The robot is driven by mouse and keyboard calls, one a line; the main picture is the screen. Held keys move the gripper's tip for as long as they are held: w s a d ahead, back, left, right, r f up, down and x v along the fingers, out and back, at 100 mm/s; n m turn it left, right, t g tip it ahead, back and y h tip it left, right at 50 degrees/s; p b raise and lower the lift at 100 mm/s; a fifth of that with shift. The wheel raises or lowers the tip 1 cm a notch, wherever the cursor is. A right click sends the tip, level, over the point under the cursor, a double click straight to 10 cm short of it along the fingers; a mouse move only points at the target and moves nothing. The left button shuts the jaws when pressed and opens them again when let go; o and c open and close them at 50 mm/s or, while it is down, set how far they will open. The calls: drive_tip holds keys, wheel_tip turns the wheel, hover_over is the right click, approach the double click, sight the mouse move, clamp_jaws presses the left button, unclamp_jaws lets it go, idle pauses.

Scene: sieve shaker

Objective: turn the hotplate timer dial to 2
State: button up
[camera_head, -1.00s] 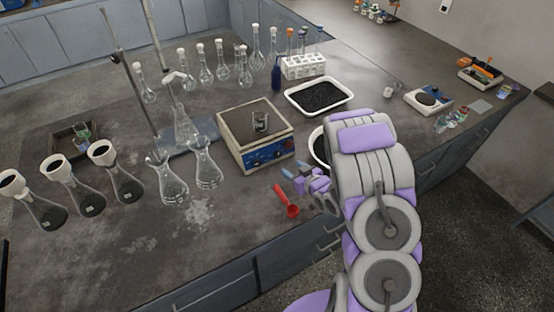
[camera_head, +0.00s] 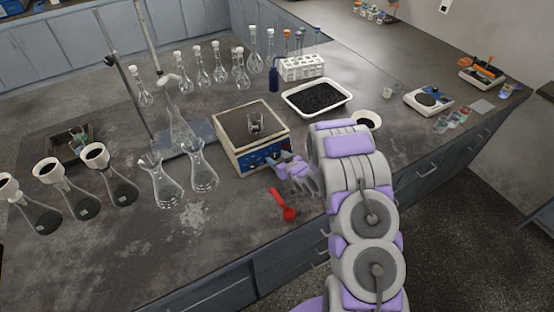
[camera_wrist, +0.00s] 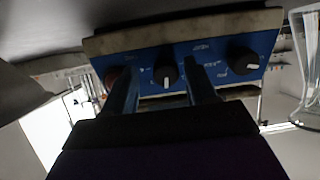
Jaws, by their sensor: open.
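The hotplate (camera_head: 228,126) stands on the bench with a blue front panel (camera_head: 254,161). The middle dial's white mark points down in the picture; the right dial's points right. The lettering is too small to read, so I cannot tell which is the timer. My gripper (camera_wrist: 160,68) is open, its fingers either side of the middle dial; contact is unclear. It also shows in the head view (camera_head: 283,167).
A beaker (camera_head: 263,126) stands on the hotplate. A red scoop (camera_head: 284,206) lies in front of it. A tray of black grains (camera_head: 345,105) is behind right, a white bowl (camera_head: 367,119) beside my arm. Flasks (camera_head: 203,172) stand to the left.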

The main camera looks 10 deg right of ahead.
drive_tip(key=shift+d, duration=0.2)
drive_tip(key=shift+c, duration=0.2)
drive_tip(key=shift+a, duration=0.8)
drive_tip(key=c, duration=0.5)
drive_tip(key=shift+c, duration=1.3)
drive_tip(key=shift+d, duration=0.35)
drive_tip(key=shift+c, duration=1.3)
drive_tip(key=shift+a+f+n, duration=0.1)
drive_tip(key=shift+a+n, duration=0.1)
drive_tip(key=shift+n, duration=0.5)
drive_tip(key=o, duration=1.1)
drive_tip(key=shift+d, duration=0.15)
drive_tip(key=shift+c, duration=0.2)
